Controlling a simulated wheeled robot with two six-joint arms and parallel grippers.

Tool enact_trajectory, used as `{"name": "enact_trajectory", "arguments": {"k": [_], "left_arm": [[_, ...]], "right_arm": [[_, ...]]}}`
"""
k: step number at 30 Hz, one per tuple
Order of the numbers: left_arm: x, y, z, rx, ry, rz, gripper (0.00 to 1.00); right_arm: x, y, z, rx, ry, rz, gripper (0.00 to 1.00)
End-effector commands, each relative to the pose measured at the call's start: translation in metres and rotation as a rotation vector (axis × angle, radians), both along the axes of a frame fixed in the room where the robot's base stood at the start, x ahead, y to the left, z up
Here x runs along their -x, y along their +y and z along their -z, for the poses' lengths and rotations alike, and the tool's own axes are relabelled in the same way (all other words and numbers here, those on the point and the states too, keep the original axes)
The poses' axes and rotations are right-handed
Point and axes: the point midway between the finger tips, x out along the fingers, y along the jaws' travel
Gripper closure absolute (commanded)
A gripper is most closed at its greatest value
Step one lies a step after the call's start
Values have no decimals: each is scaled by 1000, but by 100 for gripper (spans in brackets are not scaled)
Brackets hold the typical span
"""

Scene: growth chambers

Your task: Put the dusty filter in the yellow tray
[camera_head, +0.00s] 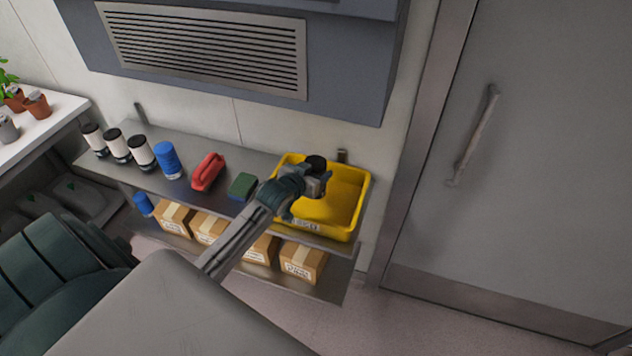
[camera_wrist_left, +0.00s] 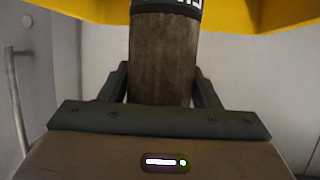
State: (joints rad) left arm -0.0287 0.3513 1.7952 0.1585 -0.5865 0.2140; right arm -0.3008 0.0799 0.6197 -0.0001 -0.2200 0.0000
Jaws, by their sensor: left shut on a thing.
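My left gripper (camera_head: 314,186) is over the yellow tray (camera_head: 352,220), shut on the dusty filter. In the left wrist view the dusty filter (camera_wrist_left: 163,60) is a brown, grimy cylinder between the two fingers (camera_wrist_left: 162,88), with a black band and white lettering at its end. In the head view only its dark end (camera_head: 316,162) shows clearly above the gripper. The tray stands at the right end of the shelf, and its yellow wall (camera_wrist_left: 240,14) shows in the wrist view. I cannot tell whether the filter touches the tray. My right gripper is not in view.
On the metal shelf (camera_head: 130,171) stand several white filters with black ends (camera_head: 117,147), a blue can (camera_head: 168,161), a red brush (camera_head: 207,172) and a green sponge (camera_head: 242,186). Cardboard boxes (camera_head: 302,262) fill the lower shelf. A grey cabinet (camera_head: 350,60) overhangs behind; a door (camera_head: 520,170) is right.

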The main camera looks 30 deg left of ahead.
Motion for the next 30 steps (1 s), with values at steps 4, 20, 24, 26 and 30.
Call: {"name": "enact_trajectory", "arguments": {"k": [4,20,24,26,30], "left_arm": [[0,0,14,3,1,-1,70],[-1,0,46,0,-2,0,70],[0,0,49,0,-1,0,35],[0,0,49,0,-1,0,24],[0,0,49,1,-1,0,21]], "right_arm": [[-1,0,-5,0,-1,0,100],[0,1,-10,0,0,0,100],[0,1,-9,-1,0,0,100],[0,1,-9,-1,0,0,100],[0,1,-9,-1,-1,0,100]]}}
